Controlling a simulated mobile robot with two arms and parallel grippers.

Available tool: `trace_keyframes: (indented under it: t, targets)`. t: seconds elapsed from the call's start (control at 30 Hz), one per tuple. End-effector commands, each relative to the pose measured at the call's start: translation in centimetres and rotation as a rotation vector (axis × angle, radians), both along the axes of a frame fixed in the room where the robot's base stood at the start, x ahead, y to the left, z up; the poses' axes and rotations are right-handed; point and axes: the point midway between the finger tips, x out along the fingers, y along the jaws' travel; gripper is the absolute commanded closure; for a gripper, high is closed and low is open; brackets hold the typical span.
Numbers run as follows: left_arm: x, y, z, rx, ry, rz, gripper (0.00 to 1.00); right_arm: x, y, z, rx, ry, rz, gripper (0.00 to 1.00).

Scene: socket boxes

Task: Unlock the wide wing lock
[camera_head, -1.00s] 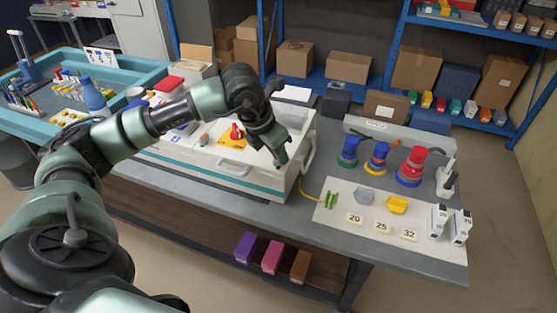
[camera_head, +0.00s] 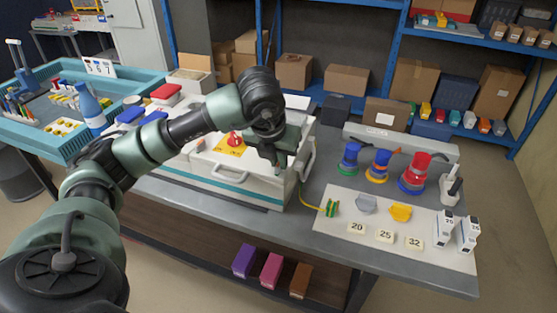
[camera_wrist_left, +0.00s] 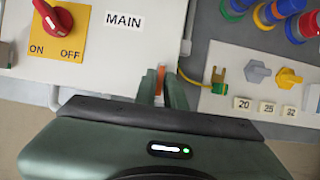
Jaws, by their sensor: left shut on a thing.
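My left gripper (camera_head: 278,164) points down at the right end of the white box (camera_head: 243,166), near its grey handle. In the left wrist view the fingers (camera_wrist_left: 161,84) are closed around a small, narrow orange piece (camera_wrist_left: 160,78) at the box's right edge. Most of this piece is hidden between the fingers, so its wing shape and turn cannot be told. A red rotary knob (camera_wrist_left: 55,20) sits on a yellow ON/OFF plate (camera_wrist_left: 58,45) on the box, left of the gripper. My right gripper is in neither view.
Right of the box lies a pale board (camera_head: 345,237) with a green-yellow plug (camera_head: 332,208), grey and yellow pieces and number tags. Blue, yellow and red sockets (camera_head: 412,172) stand behind it. A blue tray (camera_head: 38,148) is at the left.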

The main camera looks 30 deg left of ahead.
Motion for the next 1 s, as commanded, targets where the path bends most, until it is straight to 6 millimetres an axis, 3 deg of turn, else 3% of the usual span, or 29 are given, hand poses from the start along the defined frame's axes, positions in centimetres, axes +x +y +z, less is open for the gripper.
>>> trace_keyframes:
  t: [0.3, 0.33, 0.4, 0.77, 1.0]
  targets:
    - [0.0, 0.1, 0.0, 0.0, 0.0, 0.004, 1.0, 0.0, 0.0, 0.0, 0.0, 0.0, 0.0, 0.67]
    - [0.0, 0.1, 0.0, 0.0, 0.0, 0.004, 0.84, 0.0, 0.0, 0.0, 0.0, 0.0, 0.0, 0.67]
    - [0.0, 0.1, 0.0, 0.0, 0.0, 0.004, 0.67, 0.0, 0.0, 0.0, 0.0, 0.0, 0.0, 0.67]
    - [-0.1, 0.0, 0.4, 0.0, -0.002, 0.002, 0.67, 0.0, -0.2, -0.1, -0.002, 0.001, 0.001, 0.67]
    - [-1.3, -0.4, 3.7, 0.0, -0.005, 0.001, 0.67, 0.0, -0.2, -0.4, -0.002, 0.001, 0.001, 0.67]
